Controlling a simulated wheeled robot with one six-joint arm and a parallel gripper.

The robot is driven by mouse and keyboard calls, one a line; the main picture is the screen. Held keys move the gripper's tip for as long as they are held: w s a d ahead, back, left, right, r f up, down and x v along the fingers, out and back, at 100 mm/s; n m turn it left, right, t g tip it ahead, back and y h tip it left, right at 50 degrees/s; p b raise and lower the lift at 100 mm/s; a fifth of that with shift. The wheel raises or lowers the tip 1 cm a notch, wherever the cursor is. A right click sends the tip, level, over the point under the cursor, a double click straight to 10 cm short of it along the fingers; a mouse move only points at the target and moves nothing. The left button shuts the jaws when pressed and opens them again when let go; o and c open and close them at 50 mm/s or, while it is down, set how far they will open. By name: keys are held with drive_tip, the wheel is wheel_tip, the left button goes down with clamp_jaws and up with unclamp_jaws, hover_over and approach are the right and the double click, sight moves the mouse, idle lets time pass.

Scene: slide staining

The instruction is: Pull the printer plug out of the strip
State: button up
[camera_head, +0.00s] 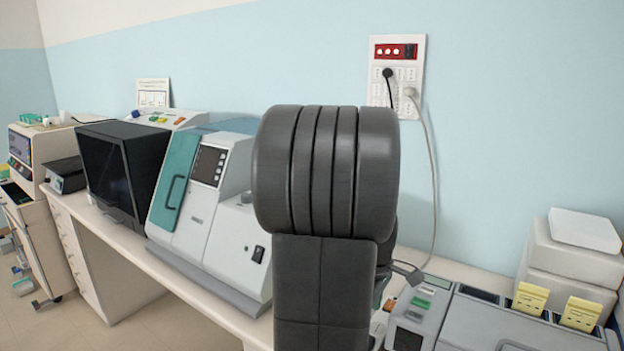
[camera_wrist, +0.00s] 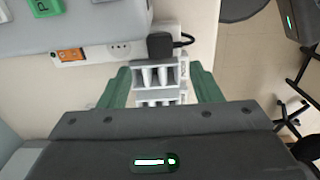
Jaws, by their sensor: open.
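In the wrist view a white power strip (camera_wrist: 122,50) with an orange switch (camera_wrist: 70,54) runs across the upper part. I cannot tell whether the jaws touch the plug. The plug's lower part is partly hidden by the gripper.
A wall socket panel (camera_head: 411,74) holds a black plug (camera_head: 388,73) and a white plug (camera_head: 410,92) with a hanging cord. A teal and white machine (camera_head: 205,200) and a black box (camera_head: 118,172) stand on the left bench. A grey device (camera_head: 478,322) is at lower right.

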wheel_tip(320, 180, down, 9)
drive_tip(key=b, duration=0.6)
drive_tip(key=shift+r, duration=0.2)
drive_tip(key=shift+r, duration=0.1)
idle(0.7)
clamp_jaws()
drive_tip(key=shift+r+p, duration=2.75)
drive_tip(key=shift+r, duration=0.25)
